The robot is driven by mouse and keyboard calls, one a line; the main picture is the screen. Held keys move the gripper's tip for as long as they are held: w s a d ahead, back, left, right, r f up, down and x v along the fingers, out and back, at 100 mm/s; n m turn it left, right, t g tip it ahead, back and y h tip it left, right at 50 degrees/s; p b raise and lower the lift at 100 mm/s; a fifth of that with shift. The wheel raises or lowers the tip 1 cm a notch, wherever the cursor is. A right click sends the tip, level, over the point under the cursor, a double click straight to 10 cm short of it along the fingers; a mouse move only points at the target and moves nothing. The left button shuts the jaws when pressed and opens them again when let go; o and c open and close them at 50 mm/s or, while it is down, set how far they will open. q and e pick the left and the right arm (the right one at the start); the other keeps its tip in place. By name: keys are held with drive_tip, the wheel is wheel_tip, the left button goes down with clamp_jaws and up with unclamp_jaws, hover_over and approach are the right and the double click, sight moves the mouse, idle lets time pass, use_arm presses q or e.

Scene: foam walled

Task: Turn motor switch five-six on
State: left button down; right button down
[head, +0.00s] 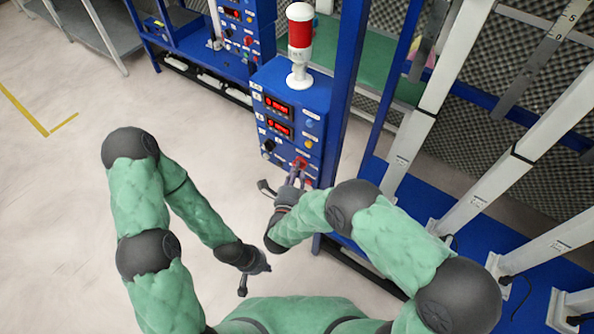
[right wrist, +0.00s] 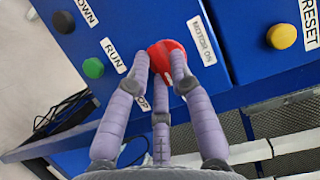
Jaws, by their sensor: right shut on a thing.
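The blue control box (head: 285,85) stands at the centre of the head view, with two red displays and several knobs on its face. Its red switch (head: 301,162) sits low on that face. In the right wrist view the red switch (right wrist: 165,52) lies beside a label reading MOTOR ON. My right gripper (head: 297,174) reaches the box face. Its purple fingers (right wrist: 160,82) are shut on the red switch and hide part of it and of a label below. My left gripper (head: 257,265) hangs low over the floor, away from the box; its fingers are too small to read.
A green RUN button (right wrist: 93,68), a black DOWN knob (right wrist: 63,21) and a yellow RESET button (right wrist: 281,36) sit near the switch. A red-and-white signal lamp (head: 300,45) stands on the box. Blue frame posts (head: 343,80) rise to the right. Floor at left is clear.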

drive_tip(key=shift+w+a+r+n+g+h+p, duration=0.15)
drive_tip(key=shift+n+g+h+p, duration=0.4)
drive_tip(key=shift+n+g+p, duration=1)
drive_tip(key=shift+s+d+r+n+g+h+p, duration=0.1)
drive_tip(key=shift+r+n+g+h+p, duration=0.35)
drive_tip(key=shift+n+p, duration=2)
drive_tip(key=shift+w+a+n+g+h+p, duration=0.1)
drive_tip(key=shift+n+g+h+p, duration=0.9)
drive_tip(key=shift+n, duration=1.5)
drive_tip(key=shift+y+p, duration=0.3)
drive_tip(key=shift+p, duration=0.15)
drive_tip(key=c, duration=1.1)
unclamp_jaws()
